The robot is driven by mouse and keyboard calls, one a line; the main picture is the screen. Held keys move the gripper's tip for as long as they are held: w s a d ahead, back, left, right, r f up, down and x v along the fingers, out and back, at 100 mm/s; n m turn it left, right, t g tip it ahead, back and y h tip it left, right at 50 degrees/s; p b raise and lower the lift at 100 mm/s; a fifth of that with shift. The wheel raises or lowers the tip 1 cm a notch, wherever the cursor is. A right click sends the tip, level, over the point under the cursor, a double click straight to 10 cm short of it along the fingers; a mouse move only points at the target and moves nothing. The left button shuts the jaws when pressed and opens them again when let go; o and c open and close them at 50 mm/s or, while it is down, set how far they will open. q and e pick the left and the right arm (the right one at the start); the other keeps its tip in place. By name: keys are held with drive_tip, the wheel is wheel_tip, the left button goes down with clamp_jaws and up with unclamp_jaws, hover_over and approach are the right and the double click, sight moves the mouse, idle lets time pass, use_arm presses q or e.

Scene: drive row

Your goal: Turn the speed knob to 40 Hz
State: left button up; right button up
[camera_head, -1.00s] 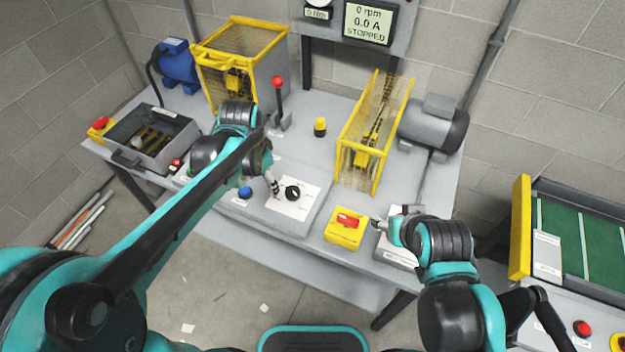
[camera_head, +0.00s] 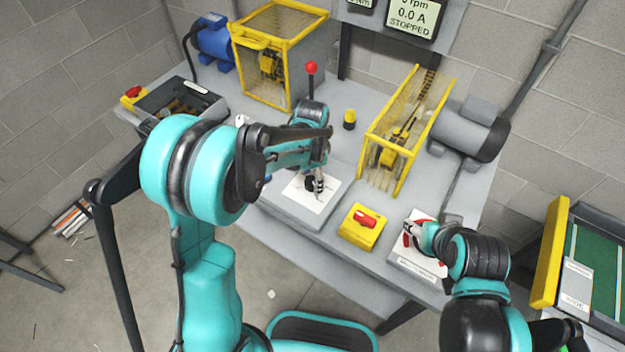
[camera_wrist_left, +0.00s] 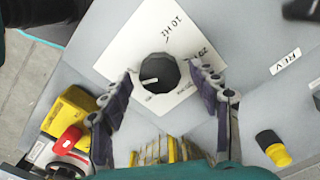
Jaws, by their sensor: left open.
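The black speed knob (camera_wrist_left: 160,75) sits on a white dial plate (camera_wrist_left: 135,50) with printed markings, one reading 20 HZ. A white line on the knob points left in the left wrist view. My left gripper (camera_wrist_left: 163,72) is open, its two fingers on either side of the knob; I cannot tell whether they touch it. In the head view my left gripper (camera_head: 317,184) is above the dial plate (camera_head: 326,204) and mostly covers the knob. My right gripper (camera_head: 410,229) is beside a red control on the right-hand panel; its jaws are too small to read.
A yellow box with a red switch (camera_head: 364,220) is right of the dial. A lever with a red ball (camera_head: 311,68), a yellow-topped button (camera_head: 349,119) and yellow guards (camera_head: 388,180) stand behind.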

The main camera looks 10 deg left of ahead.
use_arm(q)
drive_tip(key=shift+f, duration=0.1)
drive_tip(key=c, duration=1.2)
drive_tip(key=shift+o, duration=0.2)
drive_tip(key=shift+n, duration=0.4)
drive_tip(key=n, duration=0.4)
drive_tip(key=shift+n, duration=0.4)
drive_tip(key=n, duration=0.5)
drive_tip(key=shift+n, duration=0.7)
